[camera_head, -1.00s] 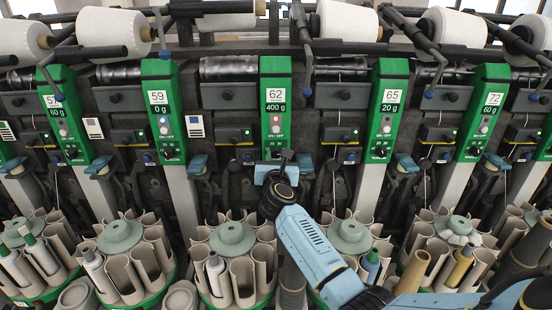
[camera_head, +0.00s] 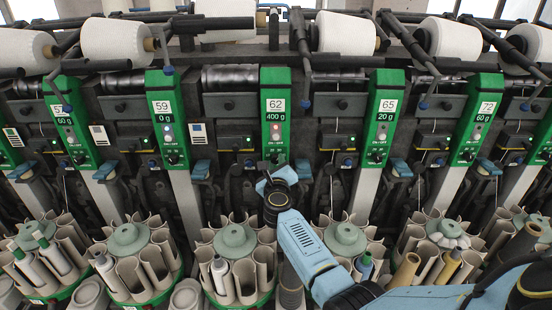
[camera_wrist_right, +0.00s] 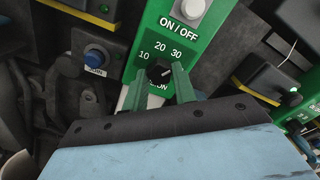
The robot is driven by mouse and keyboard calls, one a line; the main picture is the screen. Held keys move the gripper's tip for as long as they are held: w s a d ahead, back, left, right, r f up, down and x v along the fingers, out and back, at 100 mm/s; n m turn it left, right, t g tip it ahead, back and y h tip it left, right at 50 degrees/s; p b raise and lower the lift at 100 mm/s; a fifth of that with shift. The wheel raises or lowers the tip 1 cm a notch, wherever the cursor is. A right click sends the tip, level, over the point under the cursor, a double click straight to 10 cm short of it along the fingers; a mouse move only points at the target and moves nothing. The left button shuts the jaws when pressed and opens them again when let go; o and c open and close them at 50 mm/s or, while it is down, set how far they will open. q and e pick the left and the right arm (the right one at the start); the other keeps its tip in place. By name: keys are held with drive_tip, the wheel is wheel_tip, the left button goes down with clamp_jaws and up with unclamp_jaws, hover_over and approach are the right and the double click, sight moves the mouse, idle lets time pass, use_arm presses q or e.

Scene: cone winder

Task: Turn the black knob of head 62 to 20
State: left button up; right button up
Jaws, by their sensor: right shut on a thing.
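Head 62 is the middle green panel (camera_head: 275,110) in the head view, with a display reading 400 g. Its black knob (camera_wrist_right: 160,72) shows in the wrist view, below the printed 10, 20 and 30. A pale mark on the knob points to the upper right, nearer 30 than 10. My right gripper (camera_wrist_right: 158,80) is shut on the knob, one finger on each side. In the head view my right gripper (camera_head: 273,172) is at the panel's lower end and hides the knob. My left gripper is not in view.
A grey ON/OFF button (camera_wrist_right: 189,9) is just above the scale. A blue button (camera_wrist_right: 95,54) is at the left. Panels 59 (camera_head: 167,115) and 65 (camera_head: 382,115) flank head 62. A bobbin carousel (camera_head: 235,243) stands below.

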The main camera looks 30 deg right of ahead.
drive_tip(key=n+p, duration=0.2)
drive_tip(key=n, duration=0.3)
drive_tip(key=shift+n+p, duration=0.3)
drive_tip(key=shift+p, duration=0.1)
drive_tip(key=n+p, duration=0.2)
drive_tip(key=n, duration=0.3)
drive_tip(key=shift+n, duration=0.4)
drive_tip(key=o, duration=1)
drive_tip(key=shift+s+a+p, duration=0.2)
drive_tip(key=shift+s+p, duration=0.05)
drive_tip(key=shift+p, duration=0.1)
drive_tip(key=p+v, duration=0.2)
drive_tip(key=v, duration=1)
drive_tip(key=shift+s, duration=0.4)
